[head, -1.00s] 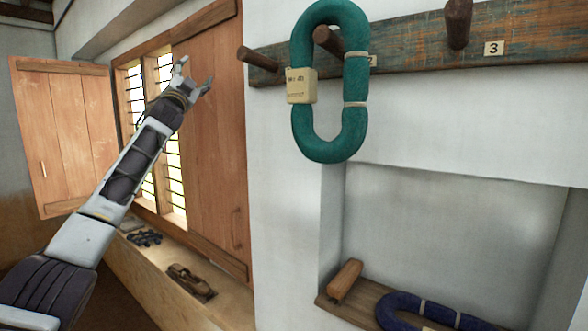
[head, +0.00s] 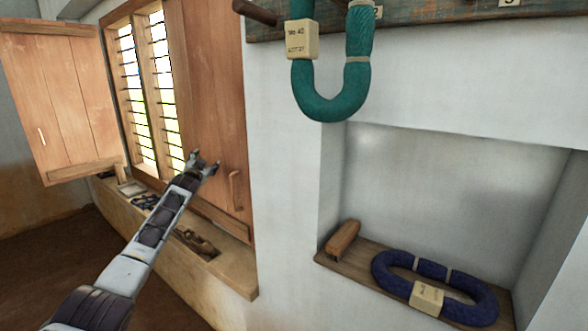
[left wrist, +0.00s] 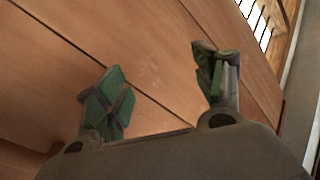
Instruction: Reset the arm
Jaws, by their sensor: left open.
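My left gripper (head: 205,165) is open and empty in front of the closed wooden shutter (head: 207,90), near its handle. My right gripper is not in view.
A navy hank (head: 455,305) with a tag and a wooden block (head: 342,237) lie on the niche shelf (head: 355,262). The window sill (head: 235,270) holds a wooden tool (head: 195,242) and dark items. An open shutter (head: 65,100) stands at left.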

